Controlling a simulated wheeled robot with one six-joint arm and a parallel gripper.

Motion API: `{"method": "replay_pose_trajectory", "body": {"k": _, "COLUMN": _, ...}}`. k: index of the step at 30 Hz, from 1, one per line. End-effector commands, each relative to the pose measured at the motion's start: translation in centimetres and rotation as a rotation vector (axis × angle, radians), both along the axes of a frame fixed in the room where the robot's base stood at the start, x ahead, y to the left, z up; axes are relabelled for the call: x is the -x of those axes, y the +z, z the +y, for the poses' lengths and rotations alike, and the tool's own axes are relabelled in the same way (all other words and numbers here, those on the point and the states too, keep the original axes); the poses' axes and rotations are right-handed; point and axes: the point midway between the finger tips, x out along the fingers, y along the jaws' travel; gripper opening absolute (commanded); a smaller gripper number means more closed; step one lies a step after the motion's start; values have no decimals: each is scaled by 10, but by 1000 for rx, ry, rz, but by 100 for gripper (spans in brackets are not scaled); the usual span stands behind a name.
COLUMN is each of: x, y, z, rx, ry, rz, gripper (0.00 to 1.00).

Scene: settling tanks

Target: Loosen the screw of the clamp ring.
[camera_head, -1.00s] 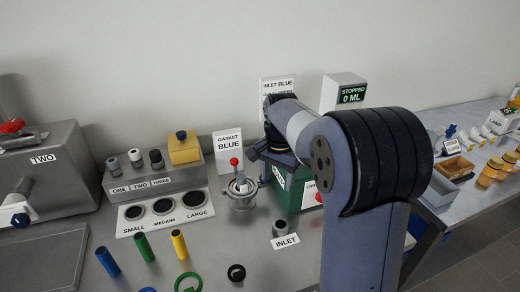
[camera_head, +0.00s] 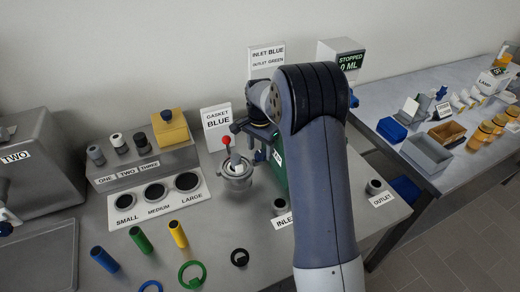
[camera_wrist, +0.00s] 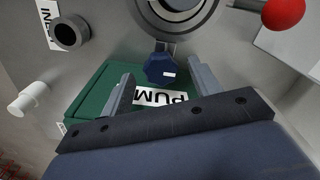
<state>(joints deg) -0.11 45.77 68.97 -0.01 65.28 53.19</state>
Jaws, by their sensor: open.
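The clamp ring (camera_wrist: 180,12) is a grey metal ring at the top of the wrist view, cut by the frame edge. Its screw has a dark blue lobed knob (camera_wrist: 161,69) with a small white mark. My gripper (camera_wrist: 160,72) is open, with one grey finger on each side of the knob in the picture. I see no contact, and cannot tell how deep the knob sits between the fingertips. In the head view the clamp ring (camera_head: 235,172) sits on a metal vessel, with my gripper over its right side. The screw is not clear there.
A red ball handle (camera_wrist: 284,12) rises beside the ring. The green pump box (camera_wrist: 92,100) lies below the fingers. The inlet port (camera_wrist: 72,32) is at upper left.

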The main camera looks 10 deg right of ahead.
Motion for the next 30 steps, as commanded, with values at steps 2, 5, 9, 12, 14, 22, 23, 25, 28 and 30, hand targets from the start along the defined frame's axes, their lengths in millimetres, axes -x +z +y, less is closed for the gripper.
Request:
{"method": "replay_pose_trajectory", "body": {"k": 2, "x": 0, "y": -8, "z": 0, "rx": 0, "ry": 0, "rz": 1, "gripper": 59}}
{"method": "replay_pose_trajectory", "body": {"k": 5, "x": 1, "y": -14, "z": 0, "rx": 0, "ry": 0, "rz": 1, "gripper": 59}}
{"method": "replay_pose_trajectory", "body": {"k": 9, "x": 0, "y": -16, "z": 0, "rx": 0, "ry": 0, "rz": -1, "gripper": 59}}
{"method": "replay_pose_trajectory", "body": {"k": 12, "x": 0, "y": -16, "z": 0, "rx": 0, "ry": 0, "rz": -1, "gripper": 59}}
{"method": "replay_pose_trajectory", "body": {"k": 14, "x": 0, "y": -16, "z": 0, "rx": 0, "ry": 0, "rz": -1, "gripper": 59}}
{"method": "replay_pose_trajectory", "body": {"k": 22, "x": 0, "y": -16, "z": 0, "rx": -1, "ry": 0, "rz": -1, "gripper": 37}}
{"method": "replay_pose_trajectory", "body": {"k": 23, "x": 0, "y": -16, "z": 0, "rx": -1, "ry": 0, "rz": -1, "gripper": 35}}
{"method": "replay_pose_trajectory", "body": {"k": 25, "x": 0, "y": -16, "z": 0, "rx": -1, "ry": 0, "rz": -1, "gripper": 29}}
{"method": "replay_pose_trajectory", "body": {"k": 28, "x": 0, "y": -16, "z": 0, "rx": -1, "ry": 0, "rz": -1, "gripper": 21}}
{"method": "replay_pose_trajectory", "body": {"k": 30, "x": 0, "y": -16, "z": 0, "rx": -1, "ry": 0, "rz": -1, "gripper": 15}}
